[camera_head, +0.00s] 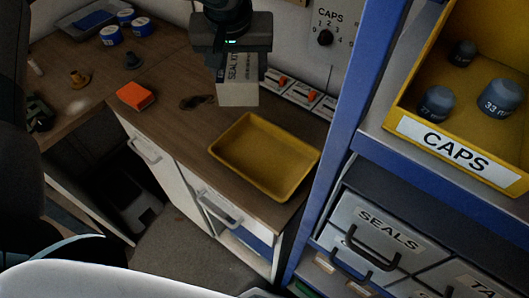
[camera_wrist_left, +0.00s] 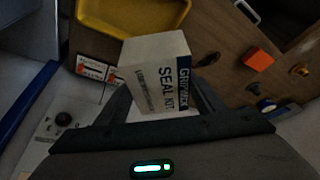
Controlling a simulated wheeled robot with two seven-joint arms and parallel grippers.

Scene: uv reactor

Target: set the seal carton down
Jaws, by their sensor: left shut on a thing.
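My right gripper is not seen in either view.
The empty yellow tray stands at the counter's right end. A blue shelf post (camera_head: 345,125) and a yellow CAPS bin (camera_head: 465,125) stand at right. Counter between block and tray is partly clear.

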